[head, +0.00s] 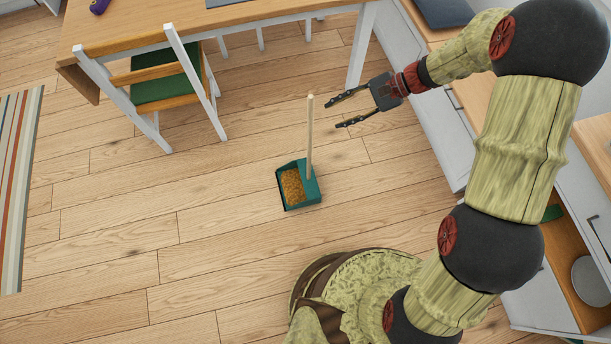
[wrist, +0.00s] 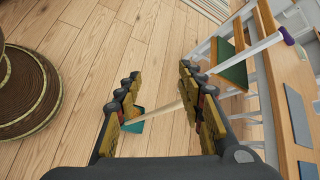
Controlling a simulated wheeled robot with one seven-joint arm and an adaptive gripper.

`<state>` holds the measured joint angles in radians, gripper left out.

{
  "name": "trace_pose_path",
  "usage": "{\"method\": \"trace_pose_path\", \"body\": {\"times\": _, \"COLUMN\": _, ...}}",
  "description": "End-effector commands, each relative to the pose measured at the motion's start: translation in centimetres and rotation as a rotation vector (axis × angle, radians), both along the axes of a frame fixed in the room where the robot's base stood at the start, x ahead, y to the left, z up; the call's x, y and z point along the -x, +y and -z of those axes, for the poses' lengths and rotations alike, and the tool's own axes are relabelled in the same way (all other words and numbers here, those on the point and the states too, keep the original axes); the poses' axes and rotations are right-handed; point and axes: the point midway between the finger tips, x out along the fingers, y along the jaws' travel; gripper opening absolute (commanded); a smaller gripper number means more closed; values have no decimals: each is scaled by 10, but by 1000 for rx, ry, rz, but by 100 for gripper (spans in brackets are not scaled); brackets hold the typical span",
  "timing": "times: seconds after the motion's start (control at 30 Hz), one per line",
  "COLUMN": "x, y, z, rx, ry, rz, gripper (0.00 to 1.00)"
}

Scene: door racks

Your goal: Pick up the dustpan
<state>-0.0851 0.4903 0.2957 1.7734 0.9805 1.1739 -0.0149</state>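The dustpan (head: 299,186) stands on the wooden floor in the middle of the head view. It is a green pan with a brownish, crumb-like patch inside and a pale upright stick handle (head: 310,135). My gripper (head: 337,110) is open and empty, just right of the handle's top in the head view, with a gap between them in the picture. In the wrist view the handle (wrist: 158,113) and part of the green pan (wrist: 133,124) show between the open fingers (wrist: 160,92). The left finger hides part of the pan.
A wooden table (head: 190,22) with white legs stands at the upper left, with a white chair (head: 165,85) with a green seat beside it. Grey cabinets (head: 440,125) line the right side. A striped rug (head: 18,185) lies at the left. The floor around the dustpan is clear.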

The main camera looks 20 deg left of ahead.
Motion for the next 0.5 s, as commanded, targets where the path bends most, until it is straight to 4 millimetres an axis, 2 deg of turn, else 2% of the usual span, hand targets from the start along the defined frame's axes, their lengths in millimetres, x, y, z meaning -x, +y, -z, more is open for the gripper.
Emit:
{"method": "trace_pose_path", "body": {"times": 0.03, "x": -4, "y": 9, "z": 31, "rx": -24, "ry": 51, "rz": 24, "gripper": 39}}
{"method": "trace_pose_path", "body": {"times": 0.27, "x": -18, "y": 45, "z": 140, "rx": -138, "ry": 243, "rz": 157, "gripper": 39}}
{"method": "trace_pose_path", "body": {"times": 0.5, "x": -12, "y": 71, "z": 265, "rx": -232, "ry": 428, "rz": 319, "gripper": 39}}
